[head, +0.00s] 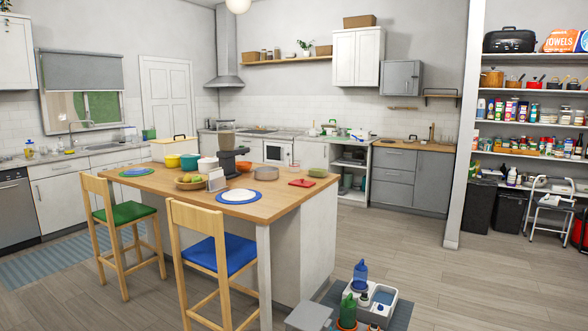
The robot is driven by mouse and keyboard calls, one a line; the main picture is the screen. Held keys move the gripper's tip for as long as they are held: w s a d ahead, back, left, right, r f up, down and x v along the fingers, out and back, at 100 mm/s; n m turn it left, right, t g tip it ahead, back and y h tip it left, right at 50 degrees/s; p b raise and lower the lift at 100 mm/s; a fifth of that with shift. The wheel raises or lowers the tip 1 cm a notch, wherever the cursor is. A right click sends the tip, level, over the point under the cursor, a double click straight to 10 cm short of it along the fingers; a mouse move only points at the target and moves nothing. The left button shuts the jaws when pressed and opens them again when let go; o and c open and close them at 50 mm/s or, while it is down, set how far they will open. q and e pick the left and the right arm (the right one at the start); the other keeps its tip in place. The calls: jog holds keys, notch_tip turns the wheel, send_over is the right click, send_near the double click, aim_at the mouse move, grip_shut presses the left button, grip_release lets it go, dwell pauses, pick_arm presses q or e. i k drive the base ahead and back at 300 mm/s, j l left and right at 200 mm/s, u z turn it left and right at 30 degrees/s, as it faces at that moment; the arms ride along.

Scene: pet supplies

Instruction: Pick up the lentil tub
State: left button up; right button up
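I cannot pick out the lentil tub with certainty in the head view. The pantry shelves (540,122) at the far right hold several small jars, tubs, bottles and packets, too small to read. The kitchen island (290,203) carries a yellow pot (172,161), a white lidded pot (207,164) and a fruit bowl (190,183), among other things. Neither of my grippers is in view.
Two stools, with a green seat (124,213) and a blue seat (219,255), stand along the island. A grey caddy with bottles (382,297) sits on the floor at the bottom. A step stool (548,205) stands by the pantry. Open floor (450,285) lies at the right.

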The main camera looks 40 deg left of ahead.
aim_at(316, 172)
jog(key=i+l+z, duration=0.15)
jog(key=i, duration=0.35)
jog(key=i+l+z, duration=0.15)
jog(key=i, duration=0.4)
jog(key=i+u, duration=0.25)
jog(key=i, duration=0.6)
jog(key=i+l+u, duration=0.1)
jog(key=i+u, duration=0.15)
jog(key=i, duration=3.9)
jog(key=i+u, duration=0.2)
jog(key=i, duration=0.35)
jog(key=i+l+u, duration=0.1)
jog(key=i+u, duration=0.15)
jog(key=i, duration=0.3)
jog(key=i+l+u, duration=0.2)
jog(key=i, duration=0.35)
jog(key=i+j+u, duration=0.15)
jog(key=u, duration=0.3)
jog(key=i+u, duration=0.7)
jog(key=u, duration=0.25)
jog(key=i+l+u, duration=0.15)
jog(key=i+u, duration=0.15)
jog(key=u, duration=0.15)
